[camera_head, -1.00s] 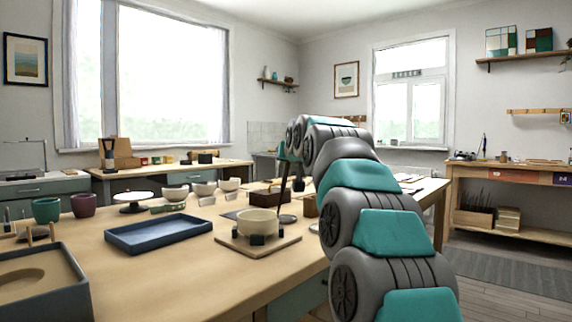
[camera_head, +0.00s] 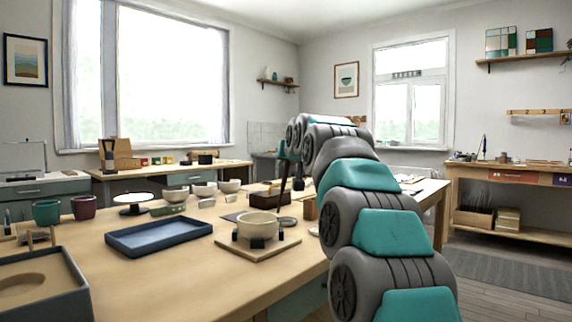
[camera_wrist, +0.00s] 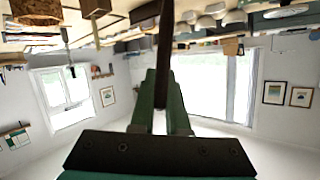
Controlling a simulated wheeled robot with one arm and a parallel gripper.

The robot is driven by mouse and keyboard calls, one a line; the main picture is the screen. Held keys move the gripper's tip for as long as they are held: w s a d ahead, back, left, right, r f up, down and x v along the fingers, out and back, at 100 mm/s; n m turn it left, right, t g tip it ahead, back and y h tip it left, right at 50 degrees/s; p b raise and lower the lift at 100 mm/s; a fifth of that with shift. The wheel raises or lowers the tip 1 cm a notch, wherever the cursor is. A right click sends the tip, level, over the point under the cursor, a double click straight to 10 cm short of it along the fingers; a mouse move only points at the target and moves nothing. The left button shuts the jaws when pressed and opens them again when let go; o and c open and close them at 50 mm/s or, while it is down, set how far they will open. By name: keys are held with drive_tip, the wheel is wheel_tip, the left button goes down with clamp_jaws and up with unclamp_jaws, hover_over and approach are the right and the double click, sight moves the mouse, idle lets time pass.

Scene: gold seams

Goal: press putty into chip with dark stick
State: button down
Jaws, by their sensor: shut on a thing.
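My gripper (camera_head: 283,151) is beyond my arm, above the back part of the workbench. It is shut on a dark stick (camera_head: 281,190), which points down and leans slightly, its lower end just behind the bowl. In the wrist view the dark stick (camera_wrist: 163,45) runs up from between the green fingers (camera_wrist: 161,100). A cream bowl (camera_head: 258,227) sits among dark pads on a wooden board (camera_head: 228,247). I cannot make out the chip in its rim, or any putty, at this size. The stick's tip and any contact are unclear.
A blue tray (camera_head: 160,246) lies left of the board. Several small bowls (camera_head: 204,190), a white turntable (camera_head: 133,198) and two cups (camera_head: 46,212) stand behind. A dark box (camera_head: 265,197) and a round disc (camera_head: 287,222) are near the stick.

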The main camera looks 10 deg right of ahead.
wheel_tip(320, 180, up, 7)
drive_tip(key=p, duration=0.5)
drive_tip(key=shift+r, duration=0.2)
drive_tip(key=shift+f, duration=0.1)
idle(1.2)
